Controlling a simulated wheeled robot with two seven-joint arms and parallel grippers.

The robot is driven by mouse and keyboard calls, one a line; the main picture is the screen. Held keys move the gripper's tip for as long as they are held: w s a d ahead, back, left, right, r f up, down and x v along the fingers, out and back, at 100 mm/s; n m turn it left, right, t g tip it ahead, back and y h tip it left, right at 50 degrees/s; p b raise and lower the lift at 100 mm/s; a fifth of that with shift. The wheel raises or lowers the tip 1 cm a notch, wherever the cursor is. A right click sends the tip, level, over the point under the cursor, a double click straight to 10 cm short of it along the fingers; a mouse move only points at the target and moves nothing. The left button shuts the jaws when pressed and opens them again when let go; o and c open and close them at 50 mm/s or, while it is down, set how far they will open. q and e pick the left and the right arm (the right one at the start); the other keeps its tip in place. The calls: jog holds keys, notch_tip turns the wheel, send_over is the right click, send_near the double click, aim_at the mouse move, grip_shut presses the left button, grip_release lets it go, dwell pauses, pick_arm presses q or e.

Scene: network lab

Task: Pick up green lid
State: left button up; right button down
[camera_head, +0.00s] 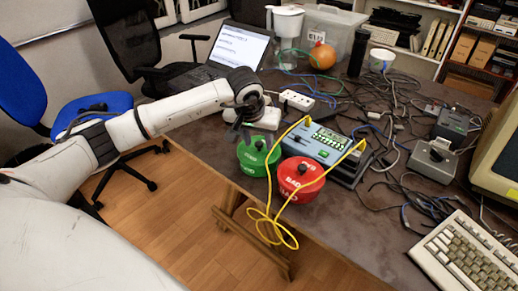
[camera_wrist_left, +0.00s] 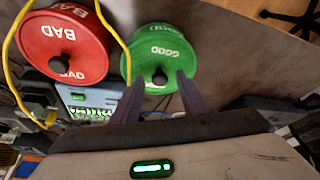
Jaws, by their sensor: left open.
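The green lid (camera_head: 250,150) has a black knob and sits on a round green container near the table's front edge. In the left wrist view the green lid (camera_wrist_left: 165,42) bears the word GOOD, and its dark knob (camera_wrist_left: 159,76) faces the camera. My left gripper (camera_head: 241,130) is just behind and above the lid in the head view. In the left wrist view my left gripper (camera_wrist_left: 157,88) is open, its two fingers apart with the knob showing between their tips. Nothing is held. My right gripper is not in view.
A red container with a red BAD lid (camera_head: 300,174) stands right beside the green one. A grey-blue device (camera_head: 318,143) with yellow cables is behind them, one cable looping over the front edge. A white power strip (camera_head: 297,100), laptop (camera_head: 240,47) and loose cables lie further back.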

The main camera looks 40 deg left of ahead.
pick_arm(q)
grip_shut()
